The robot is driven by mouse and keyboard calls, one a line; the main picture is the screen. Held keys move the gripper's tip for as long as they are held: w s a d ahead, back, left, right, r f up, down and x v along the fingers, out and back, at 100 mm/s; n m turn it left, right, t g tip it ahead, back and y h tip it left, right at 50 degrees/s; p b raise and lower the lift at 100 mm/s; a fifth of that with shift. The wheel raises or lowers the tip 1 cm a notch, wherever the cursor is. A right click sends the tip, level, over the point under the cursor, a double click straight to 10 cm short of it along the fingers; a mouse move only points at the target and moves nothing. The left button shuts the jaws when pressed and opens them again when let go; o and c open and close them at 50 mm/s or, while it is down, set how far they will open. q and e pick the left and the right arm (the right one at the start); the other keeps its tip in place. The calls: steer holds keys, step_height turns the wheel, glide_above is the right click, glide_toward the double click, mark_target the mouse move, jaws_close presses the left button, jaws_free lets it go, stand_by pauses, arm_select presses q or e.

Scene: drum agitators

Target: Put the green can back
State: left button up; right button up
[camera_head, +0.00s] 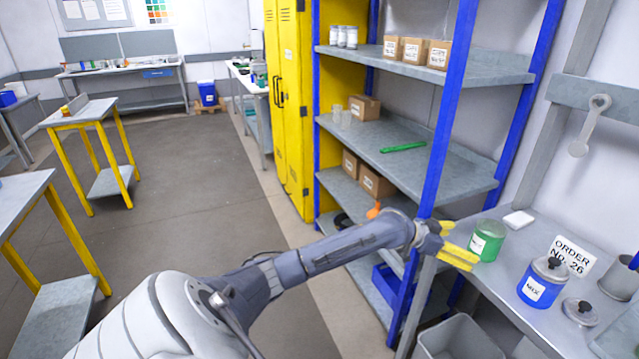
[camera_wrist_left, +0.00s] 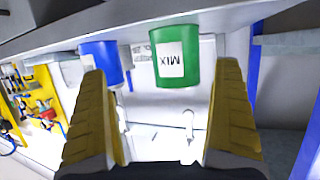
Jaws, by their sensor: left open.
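The green can (camera_head: 487,240) stands upright on the grey bench at the right, near its left end. My left gripper (camera_head: 449,246) has yellow fingers, is open and is just to the left of the can. In the left wrist view the left gripper (camera_wrist_left: 165,115) has its fingers wide apart, with the can between and beyond them. I cannot tell whether a finger touches it. My right gripper is not in view.
A blue can (camera_head: 541,283) labelled MIX stands on the bench (camera_head: 510,283) beside an order card (camera_head: 573,257) and a loose lid (camera_head: 580,311). A blue-post shelf (camera_head: 420,160) rises behind my left arm. A grey bin (camera_head: 460,338) sits below.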

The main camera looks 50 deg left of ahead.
arm_select(q)
steer(key=shift+t, duration=0.8)
steer(key=s+d+f, duration=0.3)
steer(key=s+d, duration=0.1)
steer(key=d, duration=0.1)
steer(key=s+d+f, duration=0.1)
steer(key=d+f, duration=0.1)
steer(key=shift+s+d+f, duration=0.3)
steer(key=shift+s, duration=0.1)
steer(key=s+a+f+n+g+y, duration=0.15)
steer(key=s+f, duration=0.55)
steer(key=f, duration=0.8)
steer(key=s+a+f+n+g+y, duration=0.1)
steer(key=s+a+f+g+y, duration=0.15)
steer(key=s+f, duration=0.85)
steer(key=s+a+f+n+g+y, duration=0.15)
steer(key=s+f, duration=0.25)
steer(key=f, duration=1.4)
steer(key=s+f+g, duration=0.2)
steer(key=s+f, duration=0.4)
steer(key=s, duration=0.7)
steer(key=s+f+g+y, duration=0.1)
steer(key=s+f, duration=0.6)
steer(key=s, duration=0.7)
steer(key=s+f+m+g+y, duration=0.1)
steer(key=s+f+g, duration=0.2)
steer(key=s, duration=1.1)
step_height(320, 180, down, 3)
steer(key=shift+f, duration=0.2)
